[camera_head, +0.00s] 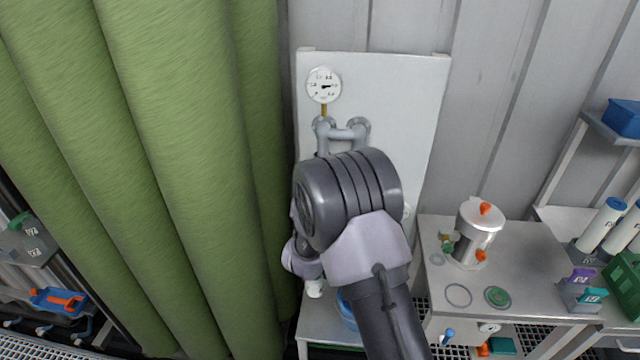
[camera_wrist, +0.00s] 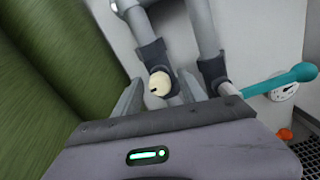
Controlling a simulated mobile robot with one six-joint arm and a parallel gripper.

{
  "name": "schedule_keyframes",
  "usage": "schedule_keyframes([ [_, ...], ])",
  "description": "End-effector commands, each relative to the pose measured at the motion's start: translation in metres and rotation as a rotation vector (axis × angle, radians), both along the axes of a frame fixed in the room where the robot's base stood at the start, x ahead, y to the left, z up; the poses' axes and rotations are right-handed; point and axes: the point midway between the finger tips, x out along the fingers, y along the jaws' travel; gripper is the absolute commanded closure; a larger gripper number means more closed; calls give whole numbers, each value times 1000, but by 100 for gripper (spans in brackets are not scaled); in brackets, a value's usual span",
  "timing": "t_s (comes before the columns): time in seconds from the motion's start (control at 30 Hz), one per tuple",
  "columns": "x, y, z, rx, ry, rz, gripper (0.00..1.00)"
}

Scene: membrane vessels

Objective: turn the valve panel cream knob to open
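The valve panel (camera_head: 405,90) is a white upright board with grey pipes (camera_head: 345,134). In the wrist view, the round cream knob (camera_wrist: 160,83) sits on a dark valve body on a grey pipe and has a short dark mark on its face. My gripper (camera_wrist: 160,88) is open, with one finger to each side of the knob. Gaps show between the knob and the fingers; I cannot tell how deep the knob sits between them. In the head view my arm hides the knob and the gripper's fingers.
A teal lever handle (camera_wrist: 280,80) sticks out to the right of the knob, near a white dial (camera_wrist: 285,91). A round gauge (camera_head: 323,85) is at the panel's top. A green curtain (camera_head: 170,150) hangs close on the left. A bench (camera_head: 530,255) with a metal vessel (camera_head: 474,238) stands right.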

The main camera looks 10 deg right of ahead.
Motion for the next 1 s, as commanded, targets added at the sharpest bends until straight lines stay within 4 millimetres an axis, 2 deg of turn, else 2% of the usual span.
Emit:
schedule_keyframes([
  [0.27,-6,2,0,1,1,0,51],
  [0.37,-23,9,0,1,2,3,51],
  [0.73,-132,44,-1,-1,1,4,51],
  [0.9,-160,53,-1,0,1,2,51],
  [1.0,-165,54,0,0,0,0,51],
])
